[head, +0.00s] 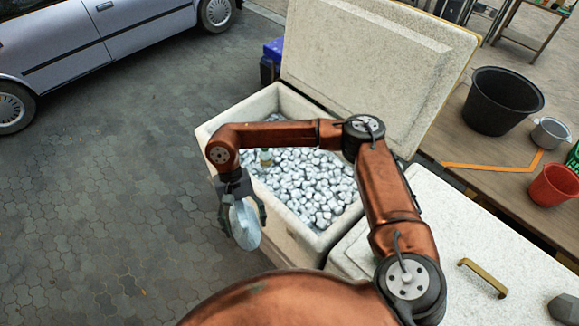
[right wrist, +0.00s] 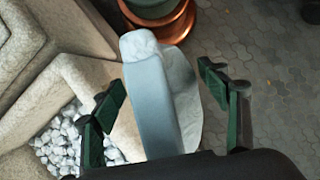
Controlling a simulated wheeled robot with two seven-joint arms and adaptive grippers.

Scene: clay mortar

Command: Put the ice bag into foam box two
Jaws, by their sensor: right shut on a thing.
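My right gripper (head: 241,208) is shut on the ice bag (head: 245,226), a pale bluish clear bag that hangs down from it. In the right wrist view the bag (right wrist: 152,95) stands lengthwise between the two fingers of the gripper (right wrist: 163,95). An open foam box (head: 207,128) full of ice lumps is behind and right of the bag in the head view, its lid (head: 375,50) raised. The bag is outside its near left wall. A closed foam box (head: 440,215) with a brass handle is at the lower right. No number shows on either box. My left gripper is not in view.
A wooden table (head: 480,150) at the right bears a black bucket (head: 500,100), a metal pot (head: 551,133) and a red bucket (head: 555,185). A blue crate (head: 272,50) stands behind the open box. A car (head: 100,40) is at the back left. The paving (head: 100,200) at left is clear.

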